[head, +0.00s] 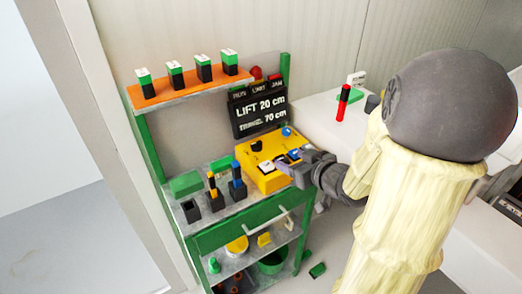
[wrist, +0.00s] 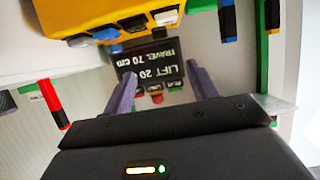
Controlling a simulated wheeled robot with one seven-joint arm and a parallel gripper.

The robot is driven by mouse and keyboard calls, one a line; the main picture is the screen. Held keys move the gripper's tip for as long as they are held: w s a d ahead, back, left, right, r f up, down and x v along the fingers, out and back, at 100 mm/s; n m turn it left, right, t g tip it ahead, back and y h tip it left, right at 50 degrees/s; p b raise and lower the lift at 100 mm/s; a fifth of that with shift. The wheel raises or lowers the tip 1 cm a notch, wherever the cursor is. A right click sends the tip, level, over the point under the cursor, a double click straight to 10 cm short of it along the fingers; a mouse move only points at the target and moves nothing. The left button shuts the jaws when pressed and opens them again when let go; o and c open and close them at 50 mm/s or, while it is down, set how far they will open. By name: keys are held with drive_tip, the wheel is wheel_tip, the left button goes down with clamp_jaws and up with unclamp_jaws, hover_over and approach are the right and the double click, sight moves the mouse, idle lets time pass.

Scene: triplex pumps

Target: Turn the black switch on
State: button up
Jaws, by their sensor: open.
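The yellow control box (head: 262,179) stands on the green bench's top and carries several switches and buttons. A black knob (head: 257,145) is at its back left and a blue button (head: 287,131) at its back right. My gripper (head: 292,166) is at the box's front right side, partly covering the front switches. In the wrist view the yellow box (wrist: 60,15) fills the top left, with a black switch (wrist: 133,22) between a blue one (wrist: 107,33) and a white one (wrist: 167,15). My gripper's purple fingers (wrist: 162,75) are apart and empty, with the switches beyond their tips. The switch's on/off position cannot be told.
A black sign (head: 262,112) reading "LIFT 20 cm" stands behind the box. Dark holders with yellow and blue-topped tools (head: 237,186) stand left of it. An orange shelf (head: 185,88) holds several green-and-black items. A red cylinder (head: 342,102) stands on the white surface at right.

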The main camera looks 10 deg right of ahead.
sight(258, 145)
drive_tip(key=shift+w+a, duration=0.1)
drive_tip(key=x, duration=1.7)
drive_tip(key=shift+w+f, duration=0.15)
drive_tip(key=shift+f, duration=0.05)
drive_tip(key=c, duration=1)
